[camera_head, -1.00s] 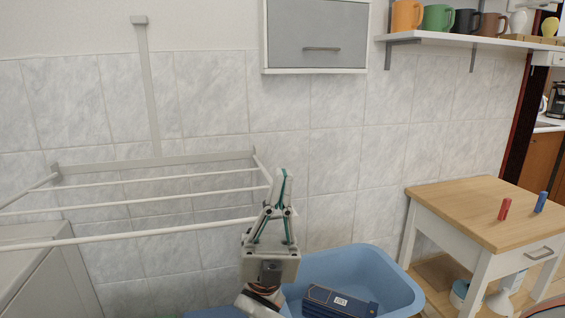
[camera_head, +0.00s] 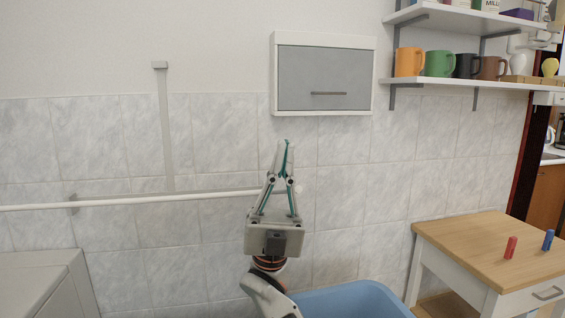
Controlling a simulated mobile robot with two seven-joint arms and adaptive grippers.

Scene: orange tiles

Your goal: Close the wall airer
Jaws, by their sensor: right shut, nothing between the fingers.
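The wall airer's white front bar (camera_head: 130,201) runs across the left of the head view, nearly level. It lines up with the wall rail behind it, so the other bars are hidden or merge with it. The airer's upright wall strip (camera_head: 165,130) rises above, with a small bracket at its top. My right gripper (camera_head: 285,145) points up, shut and empty, at the right end of the front bar. Its fingers overlap the bar's end in the picture; I cannot tell whether they touch. My left gripper is not in view.
A grey-fronted wall cabinet (camera_head: 325,78) hangs above and right of my right gripper. A blue tub (camera_head: 350,300) is below. A wooden-topped table (camera_head: 480,250) and a shelf with mugs (camera_head: 465,83) are on the right. A pale grey appliance (camera_head: 40,285) stands lower left.

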